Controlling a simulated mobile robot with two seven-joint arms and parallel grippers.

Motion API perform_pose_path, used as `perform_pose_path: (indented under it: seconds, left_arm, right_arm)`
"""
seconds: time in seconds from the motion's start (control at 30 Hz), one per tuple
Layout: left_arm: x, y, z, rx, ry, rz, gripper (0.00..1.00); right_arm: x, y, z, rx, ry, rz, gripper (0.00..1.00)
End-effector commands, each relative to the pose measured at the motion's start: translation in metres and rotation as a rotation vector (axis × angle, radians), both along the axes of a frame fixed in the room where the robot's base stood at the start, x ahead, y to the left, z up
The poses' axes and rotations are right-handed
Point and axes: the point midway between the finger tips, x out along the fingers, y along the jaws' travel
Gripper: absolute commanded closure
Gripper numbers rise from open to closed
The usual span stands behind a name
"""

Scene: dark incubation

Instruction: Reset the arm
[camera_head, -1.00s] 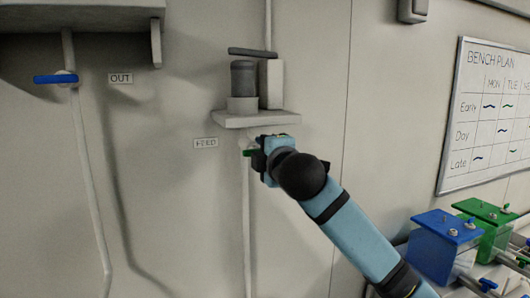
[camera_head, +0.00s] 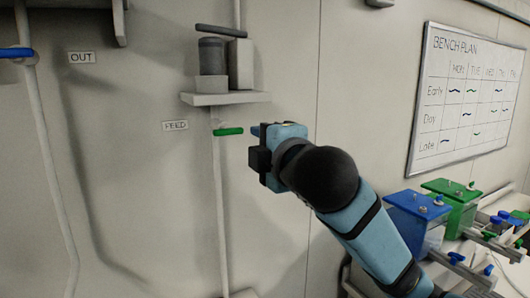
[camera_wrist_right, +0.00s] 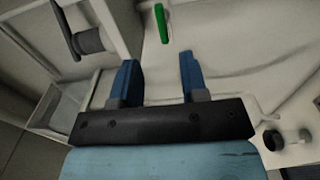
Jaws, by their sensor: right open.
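My right gripper (camera_head: 258,146) is in front of the wall, to the right of the green valve handle (camera_head: 229,131) on the feed pipe. In the right wrist view my right gripper (camera_wrist_right: 157,75) shows two blue fingers set apart with nothing between them. The green handle (camera_wrist_right: 161,23) lies beyond the fingertips there, apart from them. My blue right arm (camera_head: 365,235) reaches in from the lower right. My left gripper does not show.
A shelf (camera_head: 225,98) with a grey cylinder (camera_head: 212,57) stands above the handle. A blue handle (camera_head: 16,53) is at the far left. A whiteboard (camera_head: 470,95) hangs at right. Blue (camera_head: 417,216) and green (camera_head: 453,203) boxes stand below it.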

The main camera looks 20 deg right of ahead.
Motion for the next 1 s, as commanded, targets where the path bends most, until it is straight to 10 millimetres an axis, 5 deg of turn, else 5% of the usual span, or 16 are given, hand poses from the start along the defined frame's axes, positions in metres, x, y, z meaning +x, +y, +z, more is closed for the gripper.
perform_pose_path:
  seconds: [0.67, 0.83, 1.0]
  left_arm:
    - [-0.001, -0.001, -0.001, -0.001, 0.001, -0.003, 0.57]
    - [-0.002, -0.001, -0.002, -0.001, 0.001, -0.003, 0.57]
    - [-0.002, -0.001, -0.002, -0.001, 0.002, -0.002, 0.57]
  right_arm:
    - [-0.006, 0.000, -0.005, 0.009, 0.009, 0.003, 0.60]
    - [0.013, 0.007, -0.053, 0.112, 0.080, 0.042, 0.60]
    - [0.034, 0.017, -0.148, 0.323, 0.205, 0.087, 0.60]
